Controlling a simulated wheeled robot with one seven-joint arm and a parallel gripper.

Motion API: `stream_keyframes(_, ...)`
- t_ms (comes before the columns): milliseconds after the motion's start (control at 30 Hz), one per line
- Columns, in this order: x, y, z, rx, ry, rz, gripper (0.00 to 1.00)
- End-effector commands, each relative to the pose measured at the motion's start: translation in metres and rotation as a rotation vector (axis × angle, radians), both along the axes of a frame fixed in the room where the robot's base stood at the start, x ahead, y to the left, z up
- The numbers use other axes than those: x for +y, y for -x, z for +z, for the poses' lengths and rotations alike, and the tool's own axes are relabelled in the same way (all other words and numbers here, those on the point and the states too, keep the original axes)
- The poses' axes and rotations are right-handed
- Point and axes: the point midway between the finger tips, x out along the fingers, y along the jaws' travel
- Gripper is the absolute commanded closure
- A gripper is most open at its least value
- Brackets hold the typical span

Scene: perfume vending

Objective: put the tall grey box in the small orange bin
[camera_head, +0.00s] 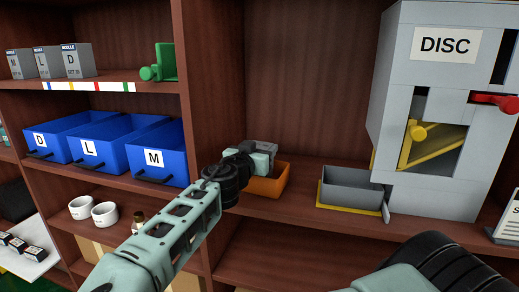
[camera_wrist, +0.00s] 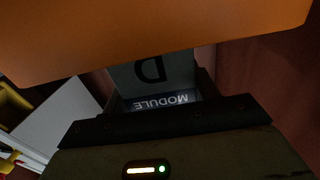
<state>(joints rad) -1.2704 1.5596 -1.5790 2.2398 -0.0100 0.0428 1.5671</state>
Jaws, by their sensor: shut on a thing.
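My gripper (camera_head: 262,157) is shut on a grey box (camera_head: 267,147). In the wrist view the box (camera_wrist: 152,75) sits between the fingers, with a "D" and the word "MODULE" upside down. The small orange bin (camera_head: 268,188) stands on the shelf at the gripper, and the gripper and box are over its back left part. The orange bin wall (camera_wrist: 150,35) fills the top of the wrist view and hides the far end of the box. I cannot tell whether the box touches the bin.
A grey tray (camera_head: 350,188) and the DISC machine (camera_head: 430,180) stand right of the bin. Wooden shelf dividers (camera_head: 213,80) rise at left. Blue bins (camera_head: 105,150), grey module boxes (camera_head: 48,62) and a green object (camera_head: 163,63) are on the left shelves. Free shelf lies between bin and tray.

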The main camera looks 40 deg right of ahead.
Motion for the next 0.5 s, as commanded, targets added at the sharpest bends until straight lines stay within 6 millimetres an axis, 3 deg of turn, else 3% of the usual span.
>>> stream_keyframes(100, 0.0000, 0.0000, -0.0008, -0.001, 0.001, 0.000, 0.70)
stream_keyframes(133, 0.0000, 0.0000, -0.0011, 0.001, 0.001, 0.000, 0.38)
stream_keyframes(200, 0.0000, 0.0000, -0.0010, 0.001, 0.001, 0.000, 0.19)
stream_keyframes(500, 0.0000, 0.0000, 0.0002, 0.000, 0.000, 0.000, 0.19)
